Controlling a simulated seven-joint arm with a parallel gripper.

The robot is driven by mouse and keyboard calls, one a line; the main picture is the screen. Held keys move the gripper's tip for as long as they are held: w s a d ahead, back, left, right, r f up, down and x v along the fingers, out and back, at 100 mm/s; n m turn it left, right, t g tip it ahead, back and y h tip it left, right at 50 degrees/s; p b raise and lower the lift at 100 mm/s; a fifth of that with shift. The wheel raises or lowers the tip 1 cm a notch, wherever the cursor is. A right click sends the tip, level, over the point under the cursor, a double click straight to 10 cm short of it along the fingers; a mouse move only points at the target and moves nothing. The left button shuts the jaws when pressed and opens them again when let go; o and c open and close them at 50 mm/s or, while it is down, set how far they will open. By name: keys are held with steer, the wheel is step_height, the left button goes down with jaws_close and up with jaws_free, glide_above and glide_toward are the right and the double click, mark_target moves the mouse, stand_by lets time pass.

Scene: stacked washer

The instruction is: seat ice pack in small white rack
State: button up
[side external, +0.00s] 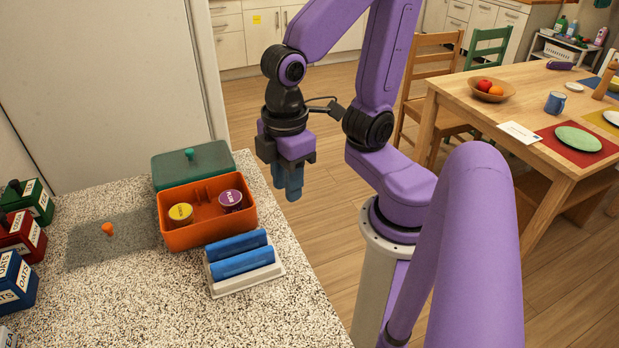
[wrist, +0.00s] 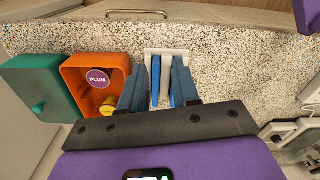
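The small white rack (side external: 243,284) sits on the speckled counter beside the orange container. Two blue ice packs (side external: 243,263) rest in it, side by side. In the wrist view the rack (wrist: 165,52) shows between my fingers, with a blue ice pack (wrist: 155,80) in it; my fingers partly hide the packs. My gripper (side external: 291,194) hangs fingers down, above and apart from the rack. In the wrist view my gripper (wrist: 160,65) has its two dark blue fingers spread, with nothing held between them.
An orange container (side external: 185,236) holds a yellow-lidded jar (side external: 181,213) and a purple PLUM jar (side external: 230,200). A teal lid with a knob (side external: 205,168) lies behind it. Boxes (side external: 16,283) stand at the left. An orange knob-like piece (side external: 107,229) sits on a grey mat (side external: 85,250). The front counter is clear.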

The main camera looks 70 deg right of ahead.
steer(key=shift+n, duration=0.5)
steer(key=s, duration=0.1)
steer(key=s+d, duration=0.2)
steer(key=shift+s+d+f, duration=0.2)
steer(key=shift+s+f, duration=0.1)
steer(key=shift+s, duration=0.05)
